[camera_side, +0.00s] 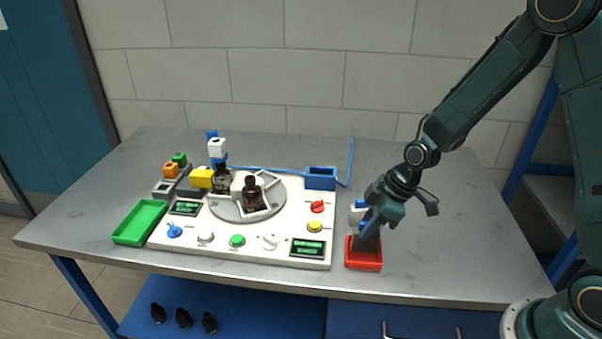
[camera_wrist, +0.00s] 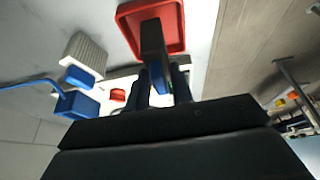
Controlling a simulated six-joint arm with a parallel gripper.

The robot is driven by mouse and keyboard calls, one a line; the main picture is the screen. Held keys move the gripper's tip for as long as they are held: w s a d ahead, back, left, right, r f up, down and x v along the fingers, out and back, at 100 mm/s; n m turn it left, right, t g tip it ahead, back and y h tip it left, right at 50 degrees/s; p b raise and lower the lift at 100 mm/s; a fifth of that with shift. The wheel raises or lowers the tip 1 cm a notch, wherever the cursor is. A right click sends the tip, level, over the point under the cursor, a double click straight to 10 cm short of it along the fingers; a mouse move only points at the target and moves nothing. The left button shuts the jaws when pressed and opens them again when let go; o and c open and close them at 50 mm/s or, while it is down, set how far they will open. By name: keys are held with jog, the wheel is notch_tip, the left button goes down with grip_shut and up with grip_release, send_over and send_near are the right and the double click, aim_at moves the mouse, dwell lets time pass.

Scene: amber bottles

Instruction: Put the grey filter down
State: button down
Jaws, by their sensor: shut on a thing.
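The grey filter, a dark grey block, is held in my gripper (camera_side: 372,222). In the side view its lower part (camera_side: 367,243) shows below my gripper at the red tray (camera_side: 364,266). In the wrist view the filter (camera_wrist: 152,38) runs from between the fingers (camera_wrist: 160,85) over the red tray (camera_wrist: 128,14), with a blue part near the fingers. Its far end overlaps the tray floor; I cannot tell if it touches. My gripper is shut on it and hides its upper part in the side view.
A pale ribbed block with a blue end (camera_wrist: 88,52) stands close by, partly hidden behind my gripper in the side view. The white panel (camera_side: 180,246) with its turntable and bottles lies left of the red tray. Bare table (camera_side: 450,245) lies to the right.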

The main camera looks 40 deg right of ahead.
jog(key=shift+f, duration=1.05)
jog(key=shift+f, duration=0.1)
jog(key=c, duration=1.2)
grip_release()
jog(key=v, duration=1.2)
